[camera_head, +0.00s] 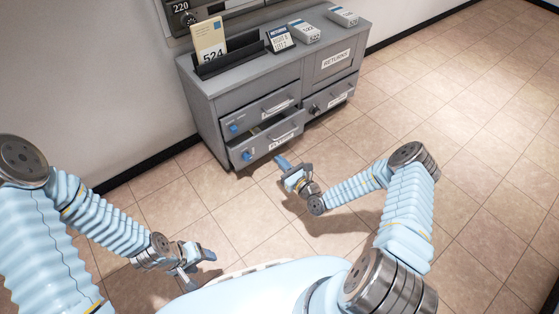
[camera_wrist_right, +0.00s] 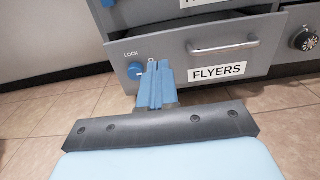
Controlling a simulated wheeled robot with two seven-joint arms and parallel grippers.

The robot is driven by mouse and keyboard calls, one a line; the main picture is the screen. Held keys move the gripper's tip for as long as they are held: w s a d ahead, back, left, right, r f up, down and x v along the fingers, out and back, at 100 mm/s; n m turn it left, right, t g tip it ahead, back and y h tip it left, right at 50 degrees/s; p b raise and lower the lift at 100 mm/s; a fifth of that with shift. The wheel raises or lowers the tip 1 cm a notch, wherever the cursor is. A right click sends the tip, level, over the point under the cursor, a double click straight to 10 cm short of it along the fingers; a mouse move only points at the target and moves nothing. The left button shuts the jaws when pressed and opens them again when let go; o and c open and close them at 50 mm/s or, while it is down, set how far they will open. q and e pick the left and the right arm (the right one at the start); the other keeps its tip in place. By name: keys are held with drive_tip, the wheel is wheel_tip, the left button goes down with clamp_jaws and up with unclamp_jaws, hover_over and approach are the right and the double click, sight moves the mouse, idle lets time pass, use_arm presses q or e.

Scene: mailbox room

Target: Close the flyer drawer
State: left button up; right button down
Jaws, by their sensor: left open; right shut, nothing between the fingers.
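The flyer drawer (camera_head: 250,153) is the lower left drawer of the grey cabinet and stands partly pulled out, with a dark gap above its front. In the right wrist view its front (camera_wrist_right: 180,55) shows a FLYERS label (camera_wrist_right: 217,72), a bar handle (camera_wrist_right: 222,47) and a blue lock knob (camera_wrist_right: 135,71). My right gripper (camera_head: 282,162) is shut and empty, just in front of the drawer. In the wrist view its blue fingers (camera_wrist_right: 153,68) overlap the drawer front between knob and label; I cannot tell whether they touch. My left gripper (camera_head: 196,264) is open and empty, low at the left, far from the drawer.
The grey cabinet (camera_head: 230,78) stands against the wall. The upper left drawer (camera_head: 262,110) and the lower right drawer (camera_head: 328,98) flank the flyer drawer. A flyer holder (camera_head: 230,66) and several small boxes sit on top. The tiled floor (camera_head: 440,110) is clear.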

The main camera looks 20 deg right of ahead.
sight(258, 138)
drive_tip(key=b+x, duration=0.2)
drive_tip(key=x, duration=0.9)
drive_tip(key=shift+w, duration=0.1)
drive_tip(key=b+x, duration=0.1)
drive_tip(key=x, duration=0.3)
drive_tip(key=shift+a+f+b, duration=0.1)
drive_tip(key=shift+b, duration=0.25)
drive_tip(key=shift+w+r, duration=0.2)
drive_tip(key=shift+r, duration=0.1)
